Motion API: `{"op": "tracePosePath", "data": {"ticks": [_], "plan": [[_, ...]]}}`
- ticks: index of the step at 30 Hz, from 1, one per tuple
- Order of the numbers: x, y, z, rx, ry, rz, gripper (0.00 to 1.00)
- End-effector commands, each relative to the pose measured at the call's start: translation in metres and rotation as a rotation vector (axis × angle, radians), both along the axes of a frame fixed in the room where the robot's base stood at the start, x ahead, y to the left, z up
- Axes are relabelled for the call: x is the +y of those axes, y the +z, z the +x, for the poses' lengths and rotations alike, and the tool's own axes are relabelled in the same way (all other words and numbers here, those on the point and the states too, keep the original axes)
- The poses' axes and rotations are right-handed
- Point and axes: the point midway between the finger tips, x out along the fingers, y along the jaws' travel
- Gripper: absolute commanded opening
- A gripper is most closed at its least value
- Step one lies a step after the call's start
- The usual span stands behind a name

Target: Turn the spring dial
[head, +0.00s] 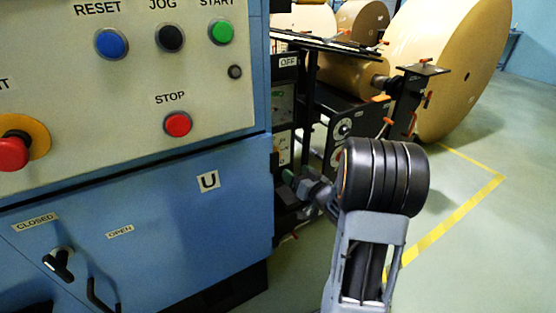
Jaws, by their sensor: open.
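A black panel on the machine carries a round white-faced dial (343,129) with a dark knob at its centre. Another pale plate (283,148) with small marks sits to its left, close to the blue cabinet's edge. I cannot tell from labels which one is the spring dial. My gripper (289,186) points left toward the machine, below the pale plate and low by the cabinet's right edge. It is open, but its fingers are small and dark here. I see nothing between them, and I cannot tell whether they touch anything.
The blue control cabinet (140,220) fills the left, with push buttons, a red emergency knob (14,152) and door handles. Large kraft rolls (450,60) stand behind. Orange-handled levers (389,122) stick out near my arm. Green floor with a yellow line (450,220) is clear at right.

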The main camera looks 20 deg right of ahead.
Motion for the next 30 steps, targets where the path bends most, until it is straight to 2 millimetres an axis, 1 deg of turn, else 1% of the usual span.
{"op": "tracePosePath", "data": {"ticks": [1,6,12,15,21,30], "plan": [[0.003,-0.003,0.011,-0.001,0.005,-0.002,0.72],[0.01,-0.003,0.044,0.0,0.003,-0.002,0.72],[0.016,-0.002,0.076,0.0,0.001,-0.003,0.72],[0.018,-0.002,0.088,0.001,0.0,-0.001,0.72],[0.02,0.0,0.101,0.001,-0.001,-0.002,0.72],[0.021,0.0,0.104,0.001,-0.002,-0.001,0.72]]}}
